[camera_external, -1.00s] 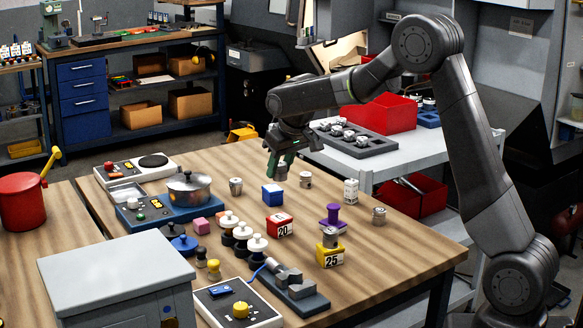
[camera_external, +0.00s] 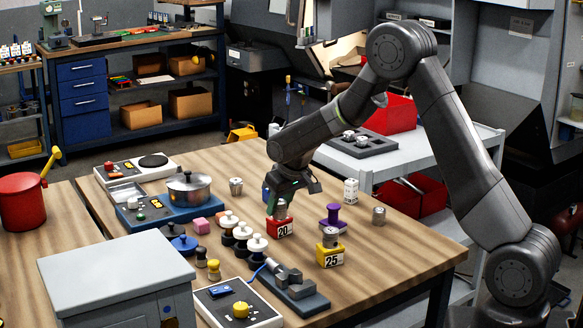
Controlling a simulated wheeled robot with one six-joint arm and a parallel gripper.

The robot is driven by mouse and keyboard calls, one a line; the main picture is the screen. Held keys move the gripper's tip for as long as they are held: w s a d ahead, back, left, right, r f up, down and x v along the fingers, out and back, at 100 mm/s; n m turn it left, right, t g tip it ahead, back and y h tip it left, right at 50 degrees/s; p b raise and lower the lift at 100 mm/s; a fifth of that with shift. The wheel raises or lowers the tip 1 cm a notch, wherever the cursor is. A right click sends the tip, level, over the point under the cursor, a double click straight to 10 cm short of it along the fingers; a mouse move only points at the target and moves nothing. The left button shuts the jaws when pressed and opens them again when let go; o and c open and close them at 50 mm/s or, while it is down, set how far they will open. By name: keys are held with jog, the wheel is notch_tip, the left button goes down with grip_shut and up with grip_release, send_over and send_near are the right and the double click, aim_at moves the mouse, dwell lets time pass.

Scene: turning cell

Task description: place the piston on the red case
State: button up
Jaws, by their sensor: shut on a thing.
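The red case (camera_external: 280,227), a small block marked 20, sits on the wooden table in front of my arm. My gripper (camera_external: 280,203) points down just over it and is shut on a silver piston (camera_external: 281,211). The piston is upright over the top of the red case. Its lower end is at or very near the case top; I cannot tell if it touches. My fingers hide part of the piston.
A yellow case (camera_external: 329,259) marked 25 with a metal part on top and a purple spool (camera_external: 331,218) stand to the right. A blue case (camera_external: 266,194) is mostly hidden behind my gripper. Black-and-white knobbed pieces (camera_external: 243,233) stand to the left.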

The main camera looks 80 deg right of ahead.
jog(key=shift+f, duration=0.25)
jog(key=o, duration=1)
jog(key=shift+r, duration=0.1)
jog(key=shift+r, duration=0.4)
jog(key=b+v, duration=0.1)
jog(key=v, duration=1)
jog(key=shift+s+r+b, duration=0.1)
jog(key=shift+r+b, duration=0.15)
jog(key=shift+b, duration=0.1)
